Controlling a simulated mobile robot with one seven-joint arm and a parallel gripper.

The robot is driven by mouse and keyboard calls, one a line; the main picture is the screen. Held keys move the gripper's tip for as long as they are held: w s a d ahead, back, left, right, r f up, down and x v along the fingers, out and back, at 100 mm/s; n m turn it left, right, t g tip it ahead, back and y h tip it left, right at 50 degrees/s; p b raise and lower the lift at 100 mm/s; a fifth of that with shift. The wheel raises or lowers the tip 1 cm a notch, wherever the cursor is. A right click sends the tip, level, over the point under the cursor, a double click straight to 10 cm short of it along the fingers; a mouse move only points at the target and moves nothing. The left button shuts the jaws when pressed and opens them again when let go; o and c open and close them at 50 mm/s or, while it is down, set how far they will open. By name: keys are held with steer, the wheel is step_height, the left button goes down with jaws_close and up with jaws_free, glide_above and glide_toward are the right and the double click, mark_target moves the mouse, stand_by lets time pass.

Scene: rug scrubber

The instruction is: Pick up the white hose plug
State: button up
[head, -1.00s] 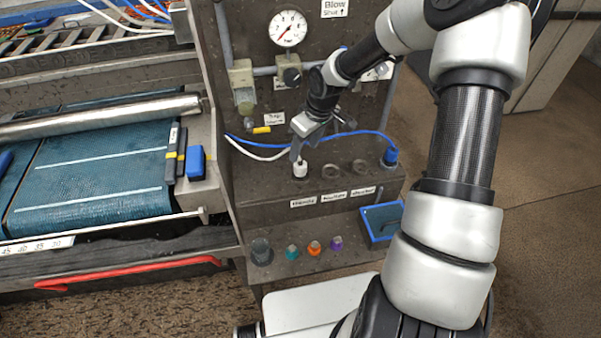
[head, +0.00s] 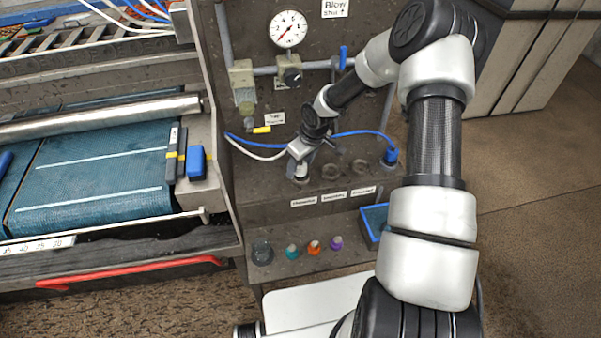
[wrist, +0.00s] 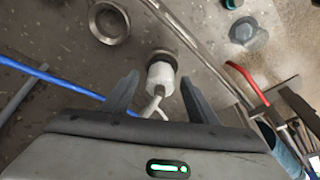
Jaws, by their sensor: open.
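The white hose plug (wrist: 160,76) sits upright in the leftmost socket of the machine's ledge, with its white hose (wrist: 154,106) attached. In the head view the plug (head: 301,172) is partly hidden by my gripper (head: 301,162), which reaches down over it. In the wrist view my gripper (wrist: 159,80) is open, with one finger on each side of the plug. Gaps show between the fingers and the plug.
Two empty ring sockets (head: 331,172) and a blue hose plug (head: 390,157) are to the right on the ledge. A blue hose (head: 358,133) runs behind my gripper. A gauge (head: 288,28) and valve (head: 242,82) are on the upright panel. A blue tray (head: 375,220) is below.

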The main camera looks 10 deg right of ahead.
steer(key=c, duration=1.3)
steer(key=shift+o, duration=0.2)
steer(key=shift+r, duration=0.15)
